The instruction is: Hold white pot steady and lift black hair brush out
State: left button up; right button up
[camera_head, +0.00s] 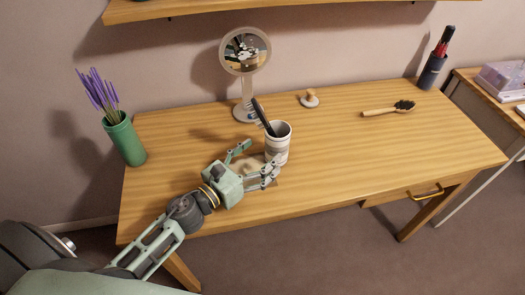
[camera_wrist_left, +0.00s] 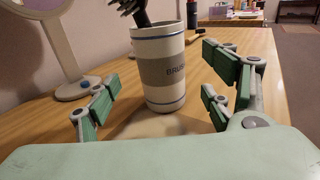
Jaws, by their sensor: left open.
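The white pot (camera_head: 278,146) stands upright on the wooden table near its front middle; a grey band with partly visible lettering shows on it in the left wrist view (camera_wrist_left: 160,72). The black hair brush (camera_head: 261,114) stands in the pot, leaning to the left, with its upper part above the rim; its lower part is hidden inside. My left gripper (camera_head: 262,156) is open at the front left of the pot. In the left wrist view its green-padded fingers spread to either side of the pot, with visible gaps. My right gripper is not in view.
A round mirror (camera_head: 244,55) stands behind the pot. A green vase (camera_head: 125,142) with purple stems is at the left. A wooden brush (camera_head: 385,110), a small knobbed object (camera_head: 310,99) and a dark holder (camera_head: 431,72) are right. The table's front right is clear.

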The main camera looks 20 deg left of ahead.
aim_at(269, 148)
pick_arm(q)
jog(key=x, duration=0.1)
jog(key=p+x, duration=0.1)
jog(key=x, duration=0.1)
jog(key=shift+d+r, duration=0.1)
jog(key=shift+r, duration=0.2)
jog(key=shift+x, duration=2.05)
jog(key=shift+f, duration=0.2)
jog(key=c, duration=1.3)
jog(key=shift+c, duration=0.4)
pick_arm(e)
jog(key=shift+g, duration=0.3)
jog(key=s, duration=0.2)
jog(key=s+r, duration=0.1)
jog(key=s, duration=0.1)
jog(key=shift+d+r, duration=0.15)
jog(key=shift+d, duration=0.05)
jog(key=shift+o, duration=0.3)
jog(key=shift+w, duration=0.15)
